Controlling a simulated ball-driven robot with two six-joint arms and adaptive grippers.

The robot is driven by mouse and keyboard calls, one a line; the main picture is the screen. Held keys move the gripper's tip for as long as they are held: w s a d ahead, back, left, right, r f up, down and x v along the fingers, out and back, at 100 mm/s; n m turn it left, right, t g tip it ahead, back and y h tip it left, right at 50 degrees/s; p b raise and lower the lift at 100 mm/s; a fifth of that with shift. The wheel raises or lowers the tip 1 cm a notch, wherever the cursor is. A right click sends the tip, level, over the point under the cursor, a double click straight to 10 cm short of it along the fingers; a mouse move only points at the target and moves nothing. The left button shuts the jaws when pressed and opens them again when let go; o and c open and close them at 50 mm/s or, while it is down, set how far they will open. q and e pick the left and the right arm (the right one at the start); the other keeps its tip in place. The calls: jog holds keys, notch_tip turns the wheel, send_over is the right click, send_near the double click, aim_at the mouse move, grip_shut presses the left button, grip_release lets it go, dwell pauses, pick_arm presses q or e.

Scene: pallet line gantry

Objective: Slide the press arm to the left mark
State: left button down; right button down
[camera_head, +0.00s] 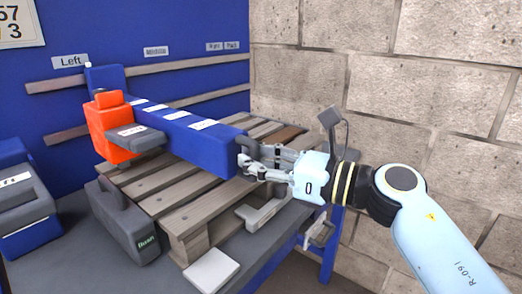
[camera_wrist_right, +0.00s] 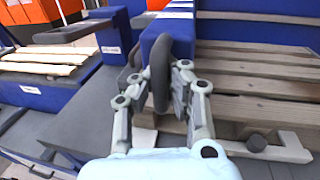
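The press arm (camera_head: 185,135) is a long blue beam with an orange block (camera_head: 108,128) and a grey pad on its side. It lies over a wooden pallet. Its far end stands just right of the "Left" sign (camera_head: 70,61) on the blue back wall. A dark grey handle (camera_wrist_right: 159,72) is at its near end. My right gripper (camera_head: 245,166) is at this handle; in the right wrist view its fingers (camera_wrist_right: 161,88) lie on both sides of the handle and look closed on it. My left gripper is not in view.
The wooden pallet (camera_head: 180,216) rests on a grey table with a grey block (camera_head: 125,222) at its front left corner. Two more signs hang on the wall, the middle one (camera_head: 156,51) and a right one (camera_head: 222,46). A brick wall (camera_head: 430,80) stands at the right.

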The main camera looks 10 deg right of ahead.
jog(key=shift+s+a+f, duration=0.1)
jog(key=shift+s+a, duration=0.05)
jog(key=shift+s, duration=0.1)
jog(key=shift+f, duration=0.1)
jog(key=c, duration=2)
grip_release()
jog(key=o, duration=0.4)
jog(key=shift+s, duration=0.25)
jog(key=shift+o, duration=1.6)
jog(key=shift+w+r, duration=0.15)
jog(key=shift+r, duration=0.05)
jog(key=v, duration=1.2)
